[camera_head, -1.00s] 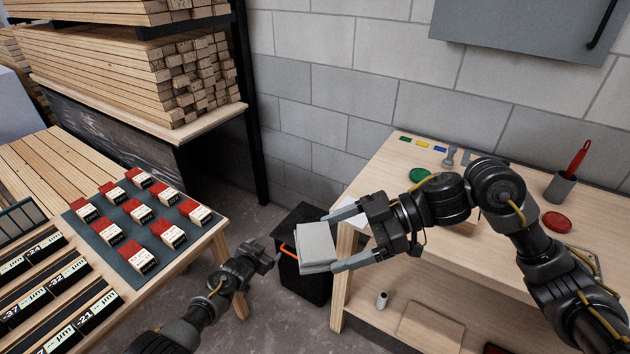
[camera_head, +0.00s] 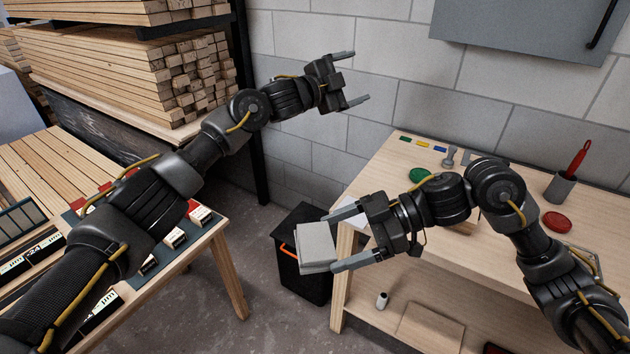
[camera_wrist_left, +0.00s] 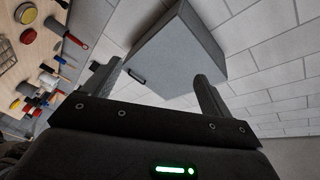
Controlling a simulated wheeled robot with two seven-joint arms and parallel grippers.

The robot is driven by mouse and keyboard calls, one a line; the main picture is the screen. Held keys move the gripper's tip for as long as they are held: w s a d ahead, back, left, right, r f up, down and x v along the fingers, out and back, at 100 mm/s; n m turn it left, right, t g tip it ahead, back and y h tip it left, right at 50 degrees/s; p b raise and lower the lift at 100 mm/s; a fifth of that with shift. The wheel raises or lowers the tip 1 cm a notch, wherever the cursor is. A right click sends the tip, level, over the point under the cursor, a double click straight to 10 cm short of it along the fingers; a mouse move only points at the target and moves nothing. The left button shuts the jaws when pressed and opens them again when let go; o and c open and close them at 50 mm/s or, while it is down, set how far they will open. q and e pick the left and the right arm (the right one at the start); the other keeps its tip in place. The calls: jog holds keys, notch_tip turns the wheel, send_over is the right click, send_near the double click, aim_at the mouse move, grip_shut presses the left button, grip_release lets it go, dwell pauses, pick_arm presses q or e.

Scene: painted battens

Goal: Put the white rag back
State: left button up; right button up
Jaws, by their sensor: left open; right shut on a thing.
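A folded pale grey-white cloth (camera_head: 315,247), which looks like the white rag, is held in my right gripper (camera_head: 341,244). That gripper is shut on it, in front of the workbench's left end and above the black bin. My left gripper (camera_head: 361,78) is open and empty, raised in front of the block wall, above and apart from the rag. In the left wrist view the open fingers of my left gripper (camera_wrist_left: 155,75) have nothing between them up close; a grey wall cabinet (camera_wrist_left: 178,55) shows beyond.
A black bin (camera_head: 309,279) with an orange handle stands on the floor by the workbench (camera_head: 480,255). On the bench are a green disc (camera_head: 420,174), a red disc (camera_head: 557,221) and a cup (camera_head: 560,188) with a red-handled tool. Stacked battens (camera_head: 110,75) stand left.

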pick_arm(q)
jog(key=s+d+r+m+g+h, duration=0.1)
jog(key=s+d+r+m+g, duration=0.2)
jog(key=s+d+r+m, duration=0.35)
jog(key=s+d+r+m+g+y, duration=0.1)
jog(key=s+d+r+m+g, duration=0.15)
jog(key=s, duration=0.45)
jog(key=s+d+r+m+g+y, duration=0.1)
jog(key=s+r+m+g, duration=0.15)
jog(key=s, duration=0.35)
jog(key=g+y, duration=0.2)
jog(key=y, duration=1.3)
send_over(315, 240)
notch_tip(315, 240, down, 16)
jog(key=shift+m+h, duration=0.3)
jog(key=shift+m, duration=0.15)
notch_tip(315, 240, down, 12)
jog(key=shift+f, duration=0.15)
jog(key=shift+c, duration=0.3)
